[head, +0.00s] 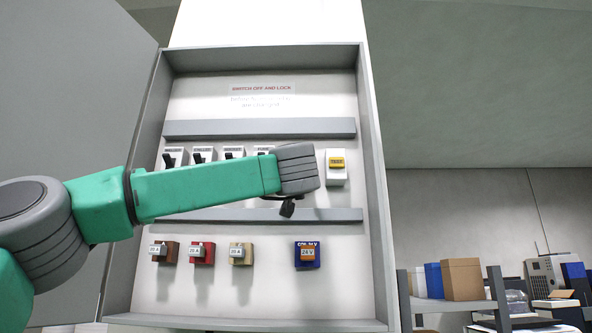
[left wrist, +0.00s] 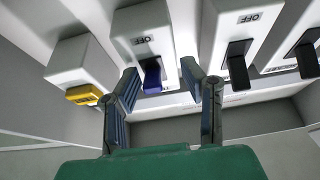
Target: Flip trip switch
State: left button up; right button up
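An open grey cabinet (head: 375,200) holds a row of white switches. Black-lever switches (head: 198,156) are on its left side, and a yellow-lever switch (head: 336,163) is on the right. My left arm crosses in front of the row, and its wrist hides part of it. In the left wrist view my left gripper (left wrist: 160,80) is open, with its fingers on either side of a blue lever (left wrist: 152,76) under an "OFF" label. Contact is not clear. The yellow lever (left wrist: 83,94) is left of the fingers, and a black lever (left wrist: 238,68) is right. My right gripper is not in view.
Below the switches are brown (head: 164,252), red (head: 202,253), tan (head: 241,253) and blue (head: 307,257) blocks. The cabinet door (head: 90,90) stands open at left. A shelf with boxes (head: 462,279) is at right.

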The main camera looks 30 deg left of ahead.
pick_arm(q)
jog(key=d, duration=0.3)
jog(key=shift+s+d+r, duration=0.1)
jog(key=shift+d+r, duration=0.05)
jog(key=shift+r, duration=0.15)
jog(key=shift+c, duration=1)
jog(key=shift+s, duration=0.2)
grip_shut()
jog(key=a, duration=0.3)
jog(key=shift+f, duration=0.2)
jog(key=shift+w+d+r+g+h+p, duration=0.15)
jog(key=shift+r+g+h+p, duration=0.55)
jog(key=shift+g+p, duration=0.9)
jog(key=shift+d+r+g+h+p, duration=0.2)
jog(key=shift+r+g+h+p, duration=0.25)
jog(key=shift+g+h+p, duration=1.05)
jog(key=shift+w+d+r+g+h+p, duration=0.15)
jog(key=shift+r+g+h+p, duration=0.55)
jog(key=shift+p, duration=1.55)
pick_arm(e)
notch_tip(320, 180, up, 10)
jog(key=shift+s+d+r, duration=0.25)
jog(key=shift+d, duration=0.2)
pick_arm(q)
jog(key=shift+f+g, duration=0.1)
jog(key=shift+g, duration=0.4)
